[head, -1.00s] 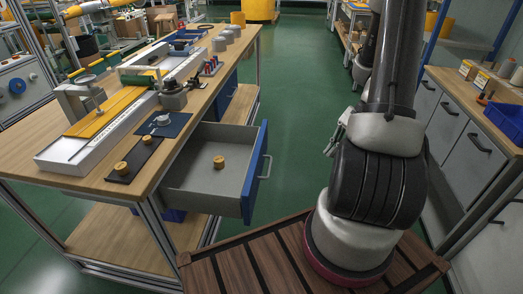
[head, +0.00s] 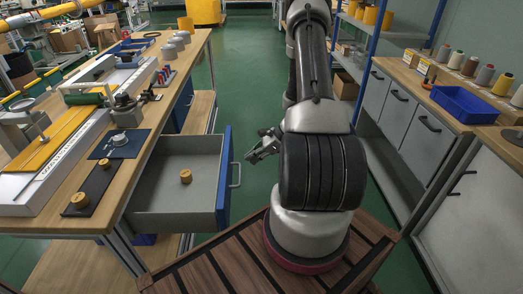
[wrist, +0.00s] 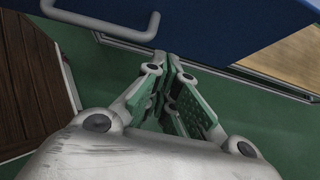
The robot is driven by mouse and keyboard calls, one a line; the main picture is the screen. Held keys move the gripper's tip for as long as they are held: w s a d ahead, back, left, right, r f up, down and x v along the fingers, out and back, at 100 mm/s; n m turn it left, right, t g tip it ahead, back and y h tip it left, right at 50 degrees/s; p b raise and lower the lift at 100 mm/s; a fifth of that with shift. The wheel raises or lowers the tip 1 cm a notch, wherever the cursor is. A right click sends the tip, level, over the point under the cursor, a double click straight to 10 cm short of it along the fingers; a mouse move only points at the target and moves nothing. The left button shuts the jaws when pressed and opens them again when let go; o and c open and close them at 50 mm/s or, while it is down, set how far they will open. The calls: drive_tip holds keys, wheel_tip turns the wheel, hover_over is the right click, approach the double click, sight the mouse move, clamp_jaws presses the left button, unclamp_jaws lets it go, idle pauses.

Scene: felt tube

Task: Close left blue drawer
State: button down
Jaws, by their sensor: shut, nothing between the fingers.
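The left blue drawer (head: 222,185) is pulled out from the wooden workbench on the left. Its grey tray is exposed, with a small wooden knob-shaped piece (head: 186,176) inside. The drawer's bar handle (head: 236,174) is on its blue front. My gripper (head: 254,156) is to the right of the drawer front, apart from it, near the handle's far end. In the wrist view, my gripper (wrist: 166,62) is shut and empty, its tips close to the lower edge of the blue front (wrist: 215,25). The handle (wrist: 110,25) shows left of the tips.
A second blue drawer front (head: 183,105) is flush in the bench farther back. A bench with grey cabinets and a blue bin (head: 466,104) stands on the right. Green floor (head: 240,115) between the benches is clear. A slatted wooden platform (head: 215,270) is below my arm.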

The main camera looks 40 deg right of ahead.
drive_tip(key=w+a, duration=0.1)
drive_tip(key=a, duration=0.1)
drive_tip(key=w+a+f, duration=0.1)
drive_tip(key=a, duration=0.1)
drive_tip(key=shift+w, duration=0.35)
drive_tip(key=shift+a, duration=0.1)
hover_over(171, 173)
drive_tip(key=shift+s+d, duration=0.2)
drive_tip(key=shift+d, duration=0.15)
drive_tip(key=shift+w+a+r, duration=0.15)
drive_tip(key=shift+w+a, duration=0.15)
drive_tip(key=shift+a, duration=0.1)
